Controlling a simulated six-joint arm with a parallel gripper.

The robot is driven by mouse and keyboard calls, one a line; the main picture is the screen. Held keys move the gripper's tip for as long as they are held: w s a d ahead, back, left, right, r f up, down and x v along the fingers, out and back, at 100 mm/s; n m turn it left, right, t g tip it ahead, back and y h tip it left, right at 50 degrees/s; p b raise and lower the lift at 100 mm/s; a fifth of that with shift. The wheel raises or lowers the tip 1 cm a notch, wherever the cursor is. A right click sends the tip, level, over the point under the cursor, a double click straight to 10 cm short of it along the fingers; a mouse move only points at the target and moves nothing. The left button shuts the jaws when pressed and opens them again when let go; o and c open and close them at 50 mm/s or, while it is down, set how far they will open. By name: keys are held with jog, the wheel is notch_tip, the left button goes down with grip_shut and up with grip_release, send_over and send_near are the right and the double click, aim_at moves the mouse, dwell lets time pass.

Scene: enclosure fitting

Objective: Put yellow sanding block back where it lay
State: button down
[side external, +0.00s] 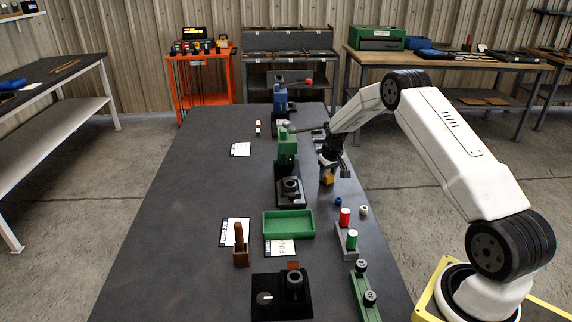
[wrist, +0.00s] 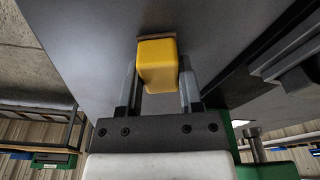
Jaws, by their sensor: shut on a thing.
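The yellow sanding block (wrist: 157,66) is between the two fingers of my gripper (wrist: 157,88) in the wrist view. The fingers are shut on its sides, and a brown strip shows along its far end. In the side external view, the yellow block (side external: 327,179) hangs under my gripper (side external: 327,170) at the right edge of the dark table (side external: 190,190). It is partly hidden by the gripper. I cannot tell whether it touches the tabletop.
A green press (side external: 287,155) on a black base stands left of my gripper, with a blue machine (side external: 280,97) behind. A green tray (side external: 288,224), a red cylinder (side external: 345,217) and a green cylinder (side external: 351,239) stand nearer. The table's left side is mostly clear.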

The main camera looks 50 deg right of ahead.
aim_at(331, 176)
jog(key=shift+f, duration=0.15)
jog(key=shift+c, duration=1.2)
grip_release()
notch_tip(331, 176, up, 12)
jog(key=s, duration=0.1)
jog(key=shift+s+a, duration=0.35)
jog(key=shift+s, duration=0.05)
